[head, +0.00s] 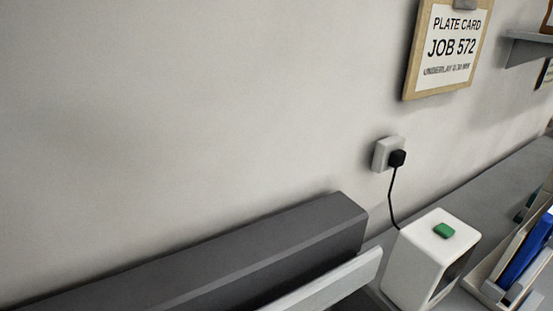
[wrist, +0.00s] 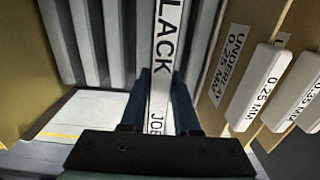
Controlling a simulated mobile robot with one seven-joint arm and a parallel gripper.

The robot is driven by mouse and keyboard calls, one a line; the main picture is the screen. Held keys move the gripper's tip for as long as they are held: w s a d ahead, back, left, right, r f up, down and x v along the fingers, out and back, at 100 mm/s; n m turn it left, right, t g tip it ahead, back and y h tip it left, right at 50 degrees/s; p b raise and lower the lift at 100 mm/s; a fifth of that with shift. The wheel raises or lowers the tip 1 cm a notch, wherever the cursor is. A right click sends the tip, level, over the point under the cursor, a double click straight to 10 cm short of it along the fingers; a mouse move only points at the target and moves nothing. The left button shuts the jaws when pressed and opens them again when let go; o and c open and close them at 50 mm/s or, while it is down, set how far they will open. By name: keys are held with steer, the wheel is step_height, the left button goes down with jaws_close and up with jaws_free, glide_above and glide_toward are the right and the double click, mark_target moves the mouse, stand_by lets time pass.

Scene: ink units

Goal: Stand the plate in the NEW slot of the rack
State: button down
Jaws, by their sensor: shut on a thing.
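In the wrist view, my gripper (wrist: 160,115) has dark blue fingers shut on the edge of a plate (wrist: 164,45). The plate's pale edge carries a label reading "LACK" and, lower down, "JO"; the rest is cut off or hidden by the gripper. My gripper is not seen in the head view. A pale rack (head: 489,291) with a blue upright piece stands at the right edge of the head view, partly cut off. I cannot read a NEW mark on it.
In the wrist view, grey upright slabs (wrist: 88,45) stand left of the plate; tan sheets (wrist: 236,70) and tabs marked "0.25 MM" (wrist: 262,88) and "0.35 MM" (wrist: 297,92) are on the right. The head view shows a white box (head: 425,262) with a green button and a card reading "JOB 572" (head: 447,48).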

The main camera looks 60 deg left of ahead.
steer(key=shift+f, duration=0.2)
steer(key=c, duration=0.6)
jaws_free()
steer(key=shift+o, duration=0.2)
step_height(320, 180, up, 13)
steer(key=shift+p, duration=0.4)
step_height(320, 180, up, 5)
steer(key=p, duration=0.6)
